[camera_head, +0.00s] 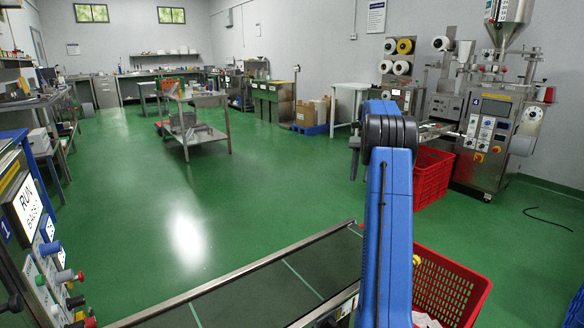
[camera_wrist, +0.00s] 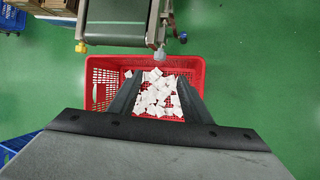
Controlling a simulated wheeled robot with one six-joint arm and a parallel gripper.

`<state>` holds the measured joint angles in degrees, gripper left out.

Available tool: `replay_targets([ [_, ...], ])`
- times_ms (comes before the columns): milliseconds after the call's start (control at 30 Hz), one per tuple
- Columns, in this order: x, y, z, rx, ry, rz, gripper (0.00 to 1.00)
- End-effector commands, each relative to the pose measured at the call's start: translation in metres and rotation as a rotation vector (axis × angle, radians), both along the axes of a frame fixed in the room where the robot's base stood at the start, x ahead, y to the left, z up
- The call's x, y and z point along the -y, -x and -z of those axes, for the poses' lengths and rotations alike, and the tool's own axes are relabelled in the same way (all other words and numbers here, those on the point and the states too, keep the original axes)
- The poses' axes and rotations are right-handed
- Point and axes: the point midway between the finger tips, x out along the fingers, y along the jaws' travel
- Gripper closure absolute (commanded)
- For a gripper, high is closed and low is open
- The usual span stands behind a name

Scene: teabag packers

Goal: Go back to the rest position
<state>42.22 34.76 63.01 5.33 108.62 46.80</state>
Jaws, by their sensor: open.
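My gripper (camera_wrist: 158,97) shows in the wrist view with its two dark fingers apart and nothing between them. It is above a red crate (camera_wrist: 100,98) that holds many white teabags (camera_wrist: 158,96). I cannot tell the height of the fingers over the teabags. In the head view my blue arm rises in front and hides part of the scene; the gripper itself does not show there. The same red crate (camera_head: 452,283) stands at the lower right beside my arm, with a few white pieces inside.
A conveyor (camera_head: 250,290) with metal rails crosses the front; its end (camera_wrist: 117,20) is beside the crate. A control panel (camera_head: 45,250) stands at left. A packing machine (camera_head: 490,125) and another red crate (camera_head: 432,175) are at right. A steel cart (camera_head: 195,103) stands farther back. The middle floor is clear.

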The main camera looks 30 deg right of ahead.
Motion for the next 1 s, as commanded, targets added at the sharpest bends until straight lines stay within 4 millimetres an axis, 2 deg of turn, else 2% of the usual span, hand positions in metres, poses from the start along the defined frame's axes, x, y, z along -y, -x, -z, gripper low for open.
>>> replay_targets([
  [200,-0.003,0.000,-0.002,0.003,0.002,-0.005,0.56],
  [333,-0.022,0.000,-0.013,0.027,0.014,-0.041,0.56],
  [667,-0.121,0.011,-0.056,0.147,0.073,-0.245,0.56],
  [1000,-0.221,0.048,-0.084,0.276,0.135,-0.470,0.56],
])
